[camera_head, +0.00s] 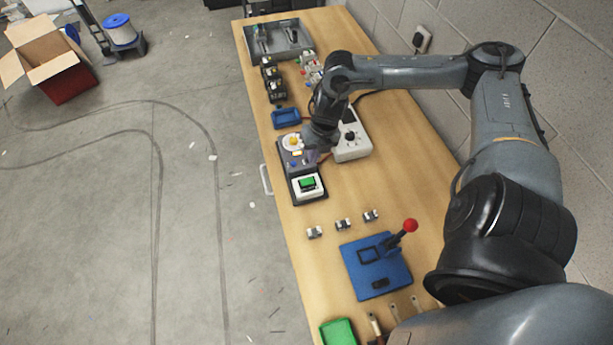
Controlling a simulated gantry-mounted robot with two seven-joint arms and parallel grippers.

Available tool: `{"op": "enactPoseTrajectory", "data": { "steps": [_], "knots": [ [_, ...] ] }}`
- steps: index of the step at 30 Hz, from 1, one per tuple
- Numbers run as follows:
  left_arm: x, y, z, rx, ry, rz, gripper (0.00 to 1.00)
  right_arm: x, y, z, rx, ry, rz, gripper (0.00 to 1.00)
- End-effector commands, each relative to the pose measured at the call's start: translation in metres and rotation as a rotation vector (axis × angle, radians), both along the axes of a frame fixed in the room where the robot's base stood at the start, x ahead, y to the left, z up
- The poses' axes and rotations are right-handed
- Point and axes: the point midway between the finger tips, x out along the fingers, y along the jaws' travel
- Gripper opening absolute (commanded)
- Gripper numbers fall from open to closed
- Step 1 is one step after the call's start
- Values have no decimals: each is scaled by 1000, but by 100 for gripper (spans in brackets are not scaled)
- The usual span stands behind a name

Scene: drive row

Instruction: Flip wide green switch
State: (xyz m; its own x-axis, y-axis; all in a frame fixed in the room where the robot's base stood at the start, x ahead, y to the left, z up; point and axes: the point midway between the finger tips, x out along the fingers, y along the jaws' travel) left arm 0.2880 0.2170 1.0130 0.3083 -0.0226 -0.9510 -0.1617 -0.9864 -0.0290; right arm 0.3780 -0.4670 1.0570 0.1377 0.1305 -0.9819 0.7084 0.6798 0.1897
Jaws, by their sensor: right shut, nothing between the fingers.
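The wide green switch (307,183) sits in a white frame at the near end of a dark control panel (309,199) on the wooden bench. My right gripper (312,156) is shut and empty. It hangs over the middle of the panel, just beyond the green switch in the picture. The fingertips are small and partly blurred against the panel, so I cannot tell whether they touch it. A yellow knob on a white disc (292,142) is at the panel's far end. My left gripper is not in view.
A white box with a black knob (352,138) stands right of the panel, under my right arm. A blue tray (286,118) lies beyond it. Several small switches lie nearer, before a blue base (369,275) with a red-topped lever (410,226). The wall borders the bench's right.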

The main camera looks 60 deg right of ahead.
Motion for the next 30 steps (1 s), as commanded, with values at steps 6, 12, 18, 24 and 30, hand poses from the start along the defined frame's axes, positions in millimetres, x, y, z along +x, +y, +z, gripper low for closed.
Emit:
{"op": "enactPoseTrajectory", "data": {
  "steps": [6, 12, 18, 24, 30],
  "knots": [
    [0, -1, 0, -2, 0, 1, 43, 6, 6, -40, 5, 1, -2, 0],
    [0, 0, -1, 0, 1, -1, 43, 10, 11, -75, 4, 2, -2, 0],
    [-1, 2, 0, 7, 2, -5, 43, 14, 14, -101, 2, 1, -1, 0],
    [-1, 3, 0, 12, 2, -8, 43, 15, 15, -113, 1, 1, 0, 0],
    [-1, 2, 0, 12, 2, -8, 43, 16, 15, -116, 0, 1, 0, 0]
  ]
}}
